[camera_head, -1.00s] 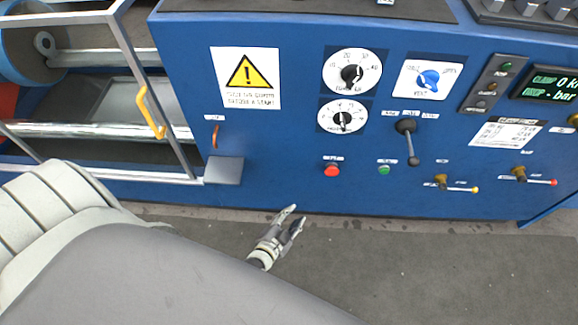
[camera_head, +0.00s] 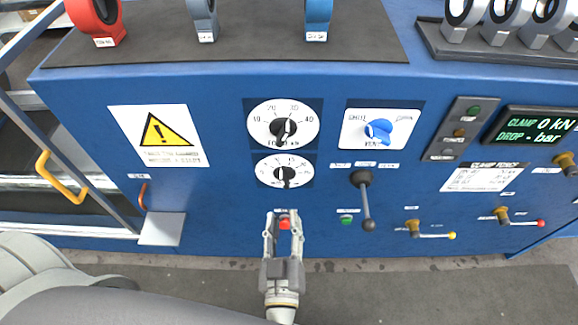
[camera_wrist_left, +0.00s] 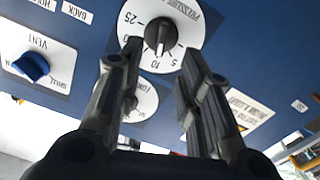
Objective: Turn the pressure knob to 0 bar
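The pressure knob (camera_head: 285,174) is a black knob on the lower of two white round dials on the blue panel. In the left wrist view the pressure knob (camera_wrist_left: 158,37) sits at the top middle, its dial marked with numbers including 5, 10 and 25. A pale line on the knob points down in that view. My left gripper (camera_head: 284,216) is open and empty, below the dial in the head view, with its fingers either side of a red button. In the wrist view its fingertips (camera_wrist_left: 163,48) appear either side of the knob; contact cannot be told. My right gripper is not in view.
The force dial (camera_head: 283,126) is right above. A blue vent knob (camera_head: 378,130) and a black lever (camera_head: 365,203) are to the right. The red button (camera_head: 284,222) and a green button (camera_head: 346,219) sit below. A yellow handle (camera_head: 60,178) is at the left.

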